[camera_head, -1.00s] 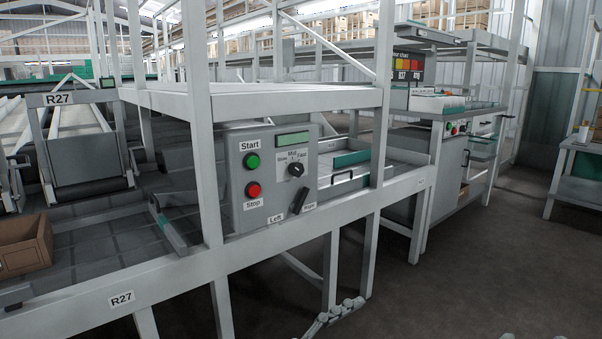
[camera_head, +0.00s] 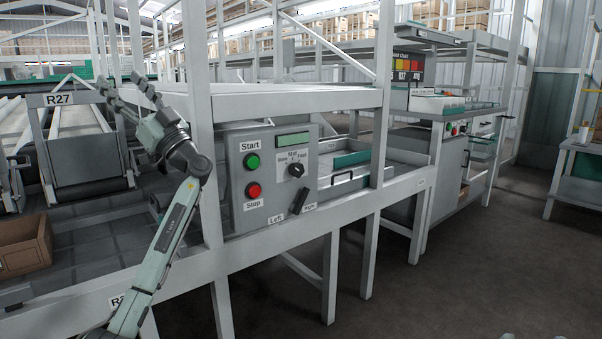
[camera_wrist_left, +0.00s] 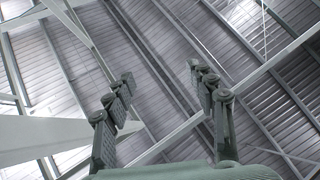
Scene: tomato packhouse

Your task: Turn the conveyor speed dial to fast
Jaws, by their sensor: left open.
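The conveyor speed dial (camera_head: 296,170) is a round black knob on the grey control panel (camera_head: 238,218). Slow, Mid and Fast labels sit above it. Its pointer is too small to read surely. My left gripper (camera_head: 119,82) is raised, fingers up, left of the panel and well apart from the dial. It is open and empty. The left wrist view shows its two spread fingers (camera_wrist_left: 162,85) against the roof, with no dial in sight.
A green Start button (camera_head: 252,161), a red Stop button (camera_head: 254,190) and a black Left/Right switch (camera_head: 299,201) share the panel. A white frame post (camera_head: 206,130) stands between my left gripper and the panel. A brown box (camera_head: 25,243) lies at left.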

